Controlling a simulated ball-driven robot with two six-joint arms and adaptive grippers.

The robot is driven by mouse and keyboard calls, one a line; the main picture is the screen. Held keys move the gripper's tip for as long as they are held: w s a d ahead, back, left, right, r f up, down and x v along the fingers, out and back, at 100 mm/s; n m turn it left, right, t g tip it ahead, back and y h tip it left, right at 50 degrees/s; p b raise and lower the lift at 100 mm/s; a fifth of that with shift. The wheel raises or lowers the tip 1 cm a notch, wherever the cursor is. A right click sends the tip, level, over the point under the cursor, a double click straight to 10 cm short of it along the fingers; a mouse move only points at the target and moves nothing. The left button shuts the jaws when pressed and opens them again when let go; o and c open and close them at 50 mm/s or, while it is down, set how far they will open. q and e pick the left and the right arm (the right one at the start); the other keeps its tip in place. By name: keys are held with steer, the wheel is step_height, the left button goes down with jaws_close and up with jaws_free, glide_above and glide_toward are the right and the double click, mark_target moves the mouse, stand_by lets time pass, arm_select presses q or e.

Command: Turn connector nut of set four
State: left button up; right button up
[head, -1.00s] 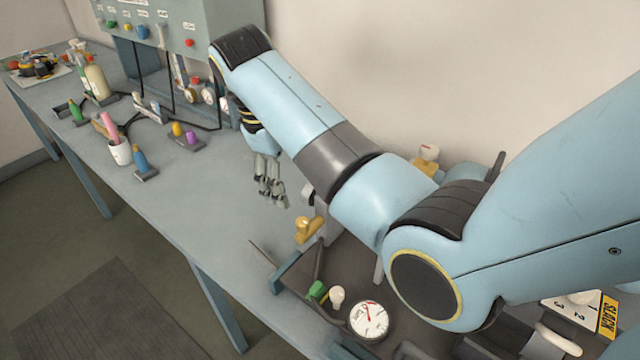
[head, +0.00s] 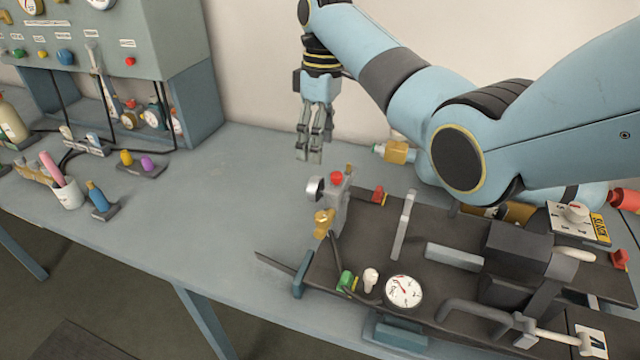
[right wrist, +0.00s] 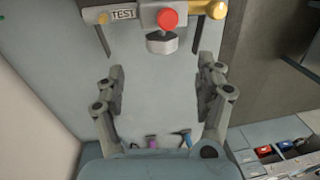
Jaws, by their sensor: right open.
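A grey valve body (head: 336,203) with a red knob, a brass fitting (head: 323,218) and a round silver connector nut (head: 314,188) stands at the left end of a dark-topped set. In the right wrist view the silver nut (right wrist: 162,43) shows faceted sides, under a red knob (right wrist: 167,18) and beside a "TEST" label. My right gripper (head: 309,155) points down, open and empty, above and behind the nut. In the right wrist view its fingers (right wrist: 162,75) are spread either side of the nut's line, apart from it. My left gripper is out of view.
The set carries a white dial gauge (head: 403,291) and a "SLACK" card (head: 598,228). A grey cabinet (head: 130,60) stands at the back left. Bottles and a cup (head: 67,193) are at the left. The tabletop (head: 220,210) between them is clear.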

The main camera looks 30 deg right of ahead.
mark_target(316, 178)
steer(key=f, duration=0.6)
steer(key=a+f, duration=0.1)
steer(key=f, duration=0.1)
steer(key=shift+s+a+f+p, duration=0.1)
steer(key=shift+s+f+p, duration=0.3)
steer(key=shift+f, duration=0.35)
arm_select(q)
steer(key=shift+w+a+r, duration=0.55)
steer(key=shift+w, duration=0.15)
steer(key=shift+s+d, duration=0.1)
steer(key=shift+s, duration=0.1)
arm_select(e)
steer(key=shift+c, duration=0.4)
steer(key=shift+c, duration=1.2)
steer(key=c, duration=0.8)
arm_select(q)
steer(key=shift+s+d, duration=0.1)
arm_select(e)
steer(key=shift+c, duration=0.2)
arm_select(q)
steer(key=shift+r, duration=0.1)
arm_select(e)
steer(key=shift+a+h, duration=0.1)
steer(key=shift+h, duration=0.3)
